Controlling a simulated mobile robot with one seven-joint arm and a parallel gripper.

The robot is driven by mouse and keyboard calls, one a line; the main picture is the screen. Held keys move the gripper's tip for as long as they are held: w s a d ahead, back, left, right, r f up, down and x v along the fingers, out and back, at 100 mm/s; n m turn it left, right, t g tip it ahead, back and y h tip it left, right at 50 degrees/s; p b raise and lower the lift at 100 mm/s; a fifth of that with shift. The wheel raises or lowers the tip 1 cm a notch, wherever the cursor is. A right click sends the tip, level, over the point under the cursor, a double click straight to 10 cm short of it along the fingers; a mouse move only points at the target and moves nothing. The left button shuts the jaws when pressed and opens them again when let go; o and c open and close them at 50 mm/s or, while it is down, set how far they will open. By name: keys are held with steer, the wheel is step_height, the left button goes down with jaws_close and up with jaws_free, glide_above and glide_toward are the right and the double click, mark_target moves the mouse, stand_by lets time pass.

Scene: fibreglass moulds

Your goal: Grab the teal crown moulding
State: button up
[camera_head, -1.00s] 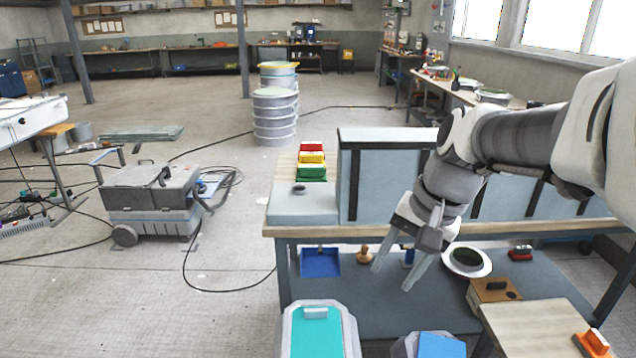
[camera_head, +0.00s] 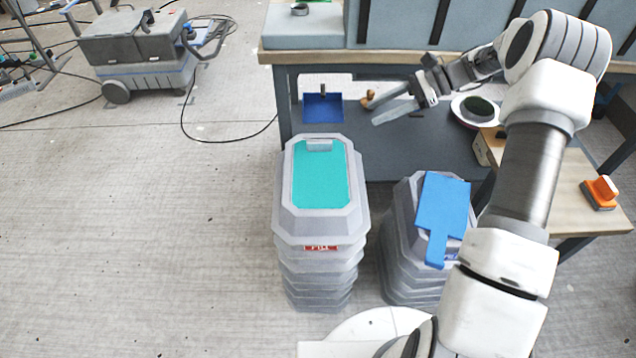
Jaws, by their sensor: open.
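A teal panel (camera_head: 321,180) with an angled-corner grey rim lies on top of a tall stack of grey moulds (camera_head: 318,262) in the middle of the head view. A small grey block (camera_head: 319,145) sits at the panel's far end. I take this teal-topped piece to be the teal crown moulding. My gripper (camera_head: 374,112) is open and empty, with its fingers pointing left. In the picture it is above and right of the stack, apart from it, in front of the bench shelf.
A second grey stack (camera_head: 412,268) with a blue piece (camera_head: 443,208) on top stands to the right, partly behind my arm. The workbench (camera_head: 310,57) is behind. A small table (camera_head: 570,205) holds an orange tool (camera_head: 600,193). Floor left of the stacks is clear.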

steer(key=m+y+b, duration=0.1)
steer(key=m+y, duration=0.1)
glide_toward(325, 141)
steer(key=shift+t, duration=0.3)
steer(key=b+x, duration=0.1)
steer(key=x, duration=0.1)
steer(key=b+x, duration=0.1)
steer(key=x, duration=0.1)
steer(key=b+x, duration=0.1)
steer(key=x, duration=0.1)
steer(key=shift+s+a+r, duration=0.2)
steer(key=shift+a+r, duration=0.05)
steer(key=shift+r, duration=0.05)
steer(key=b+x, duration=0.1)
steer(key=x, duration=0.1)
steer(key=f+b+x, duration=0.1)
steer(key=x, duration=0.1)
steer(key=shift+f, duration=0.1)
steer(key=shift+a+f, duration=0.1)
steer(key=shift+a, duration=0.4)
steer(key=shift+c, duration=0.3)
jaws_close()
